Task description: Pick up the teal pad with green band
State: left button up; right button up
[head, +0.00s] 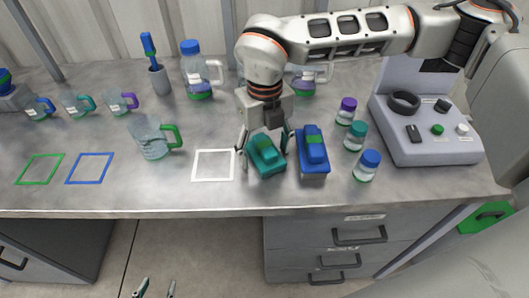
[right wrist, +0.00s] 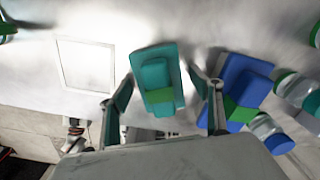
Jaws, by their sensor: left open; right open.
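The teal pad with green band (head: 266,159) lies on the grey table, right of the white square outline (head: 213,165). My right gripper (head: 264,148) points down over it, open, with one finger on each side. In the right wrist view the teal pad (right wrist: 157,75) sits between the spread fingertips (right wrist: 165,92), its green band toward the wrist. I cannot tell whether either finger touches it. My left gripper (head: 154,288) is open and empty at the bottom edge of the head view, in front of the table.
A blue pad with a green band (head: 312,152) lies close to the right of my right gripper. Several lidded jars, including a blue-capped one (head: 366,166), and a control console (head: 425,130) stand further right. A green-handled beaker (head: 152,138) stands left.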

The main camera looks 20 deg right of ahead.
aim_at(265, 144)
jog(key=shift+r, duration=0.1)
jog(key=c, duration=1.3)
notch_tip(265, 144, up, 20)
jog(key=p, duration=0.1)
jog(key=shift+p, duration=0.35)
jog(key=shift+o, duration=1)
